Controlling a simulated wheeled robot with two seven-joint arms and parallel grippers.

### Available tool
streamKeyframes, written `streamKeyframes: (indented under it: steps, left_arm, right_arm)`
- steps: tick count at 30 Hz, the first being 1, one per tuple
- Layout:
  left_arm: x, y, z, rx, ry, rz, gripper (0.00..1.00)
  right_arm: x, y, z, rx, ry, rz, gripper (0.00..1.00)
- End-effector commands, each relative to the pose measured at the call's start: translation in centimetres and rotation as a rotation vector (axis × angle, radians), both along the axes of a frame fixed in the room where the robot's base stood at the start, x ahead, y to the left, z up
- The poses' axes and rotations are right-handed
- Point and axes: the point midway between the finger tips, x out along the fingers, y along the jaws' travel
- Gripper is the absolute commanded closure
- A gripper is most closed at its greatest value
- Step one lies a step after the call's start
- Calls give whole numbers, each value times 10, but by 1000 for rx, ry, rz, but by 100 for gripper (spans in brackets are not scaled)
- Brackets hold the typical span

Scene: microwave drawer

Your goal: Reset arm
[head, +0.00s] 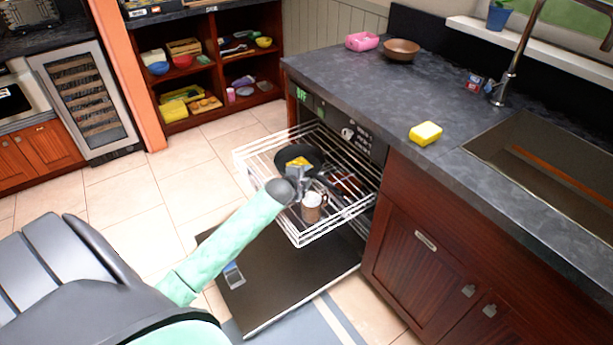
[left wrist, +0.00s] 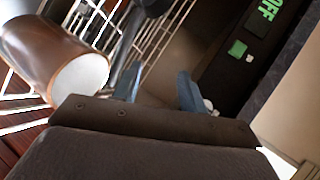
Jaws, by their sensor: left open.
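My left arm reaches from the lower left over a pulled-out white wire rack in the head view. My left gripper (head: 299,174) is above the rack, close to a brown mug (head: 312,207) with a white end. In the left wrist view the two blue-grey fingers of the left gripper (left wrist: 160,88) are spread apart with nothing between them. The mug (left wrist: 55,62) lies to their left there, apart from them. My right gripper does not show in either view.
The rack (head: 249,165) also holds a dark pan (head: 297,157). Below it the appliance door (head: 290,285) hangs open. The dark counter (head: 370,85) at right carries a yellow sponge (head: 425,133), a brown bowl (head: 401,50) and a pink container (head: 362,41). Tiled floor at left is clear.

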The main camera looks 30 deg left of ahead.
Motion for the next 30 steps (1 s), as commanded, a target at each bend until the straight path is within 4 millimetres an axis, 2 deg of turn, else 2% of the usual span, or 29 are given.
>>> streamKeyframes:
  steps: [9, 13, 18, 21, 23, 26, 29, 30]
  left_arm:
    - [0, 0, 0, -5, -1, 2, 58]
    - [-1, 1, -2, -59, 2, 31, 58]
    - [-13, 9, -20, -213, 93, 172, 58]
    - [-25, 7, -19, -311, 149, 280, 58]
    - [-33, 1, -14, -366, 178, 342, 58]
    - [-52, -23, -2, -464, 223, 441, 58]
    - [-84, -65, 6, -573, 284, 540, 58]
    - [-100, -83, 6, -612, 312, 576, 58]
  right_arm:
    - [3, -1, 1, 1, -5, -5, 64]
    - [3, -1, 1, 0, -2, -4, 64]
    - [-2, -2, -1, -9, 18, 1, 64]
    - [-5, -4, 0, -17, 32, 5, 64]
    - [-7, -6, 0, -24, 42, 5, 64]
    - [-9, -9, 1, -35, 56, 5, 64]
    - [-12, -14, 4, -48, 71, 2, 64]
    - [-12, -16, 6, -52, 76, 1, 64]
